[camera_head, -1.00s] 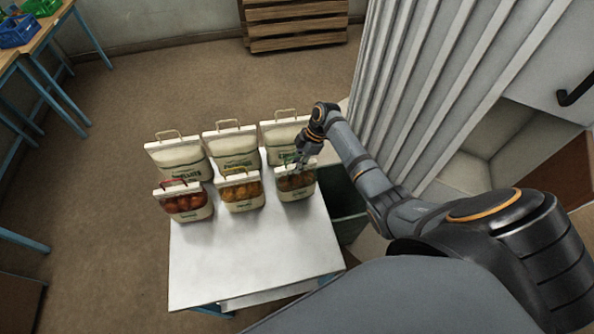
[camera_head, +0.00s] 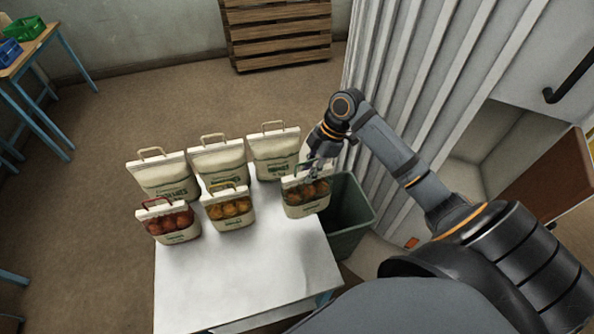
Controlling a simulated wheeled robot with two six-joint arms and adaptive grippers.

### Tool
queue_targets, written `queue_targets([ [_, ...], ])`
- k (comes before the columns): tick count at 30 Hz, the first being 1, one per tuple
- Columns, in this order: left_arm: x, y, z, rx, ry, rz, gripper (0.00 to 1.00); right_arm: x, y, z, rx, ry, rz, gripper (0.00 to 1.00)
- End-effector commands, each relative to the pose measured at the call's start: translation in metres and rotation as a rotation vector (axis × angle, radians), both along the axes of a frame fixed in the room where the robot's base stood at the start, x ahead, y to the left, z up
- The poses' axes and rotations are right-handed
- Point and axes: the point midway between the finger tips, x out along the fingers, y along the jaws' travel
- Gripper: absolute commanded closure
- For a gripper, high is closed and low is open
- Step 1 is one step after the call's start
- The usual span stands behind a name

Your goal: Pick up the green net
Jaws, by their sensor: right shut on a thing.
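The green net (camera_head: 306,203) is a small cream sack with a mesh window, brownish-orange round contents and a green handle. It is at the right end of the front row, by the table's right edge. My right gripper (camera_head: 315,172) is shut on its top from above, and the fingers partly hide the handle. The sack appears raised a little off the table; its underside is not clear. My left gripper is not in view.
A red net sack (camera_head: 168,222) and a yellow net sack (camera_head: 229,208) stand left on the white table (camera_head: 240,275). Three larger cream sacks (camera_head: 219,163) stand behind. A dark green bin (camera_head: 350,225) is beside the table's right edge. The table's front is clear.

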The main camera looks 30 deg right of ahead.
Motion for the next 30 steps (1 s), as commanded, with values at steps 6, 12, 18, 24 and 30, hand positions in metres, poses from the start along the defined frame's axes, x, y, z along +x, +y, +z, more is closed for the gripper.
queue_targets([
  [6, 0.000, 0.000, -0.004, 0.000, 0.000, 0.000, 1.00, -0.027, -0.007, 0.012, -0.006, 0.001, 0.004, 1.00],
  [12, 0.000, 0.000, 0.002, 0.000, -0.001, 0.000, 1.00, -0.039, -0.012, 0.020, -0.005, -0.001, 0.002, 1.00],
  [18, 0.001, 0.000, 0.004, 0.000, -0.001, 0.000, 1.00, -0.046, -0.012, 0.023, -0.001, -0.001, 0.003, 1.00],
  [24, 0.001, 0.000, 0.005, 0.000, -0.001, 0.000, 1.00, -0.049, -0.012, 0.024, 0.002, 0.000, 0.002, 1.00],
  [30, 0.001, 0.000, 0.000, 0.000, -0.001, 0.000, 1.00, -0.049, -0.011, 0.019, 0.004, -0.001, 0.002, 1.00],
])
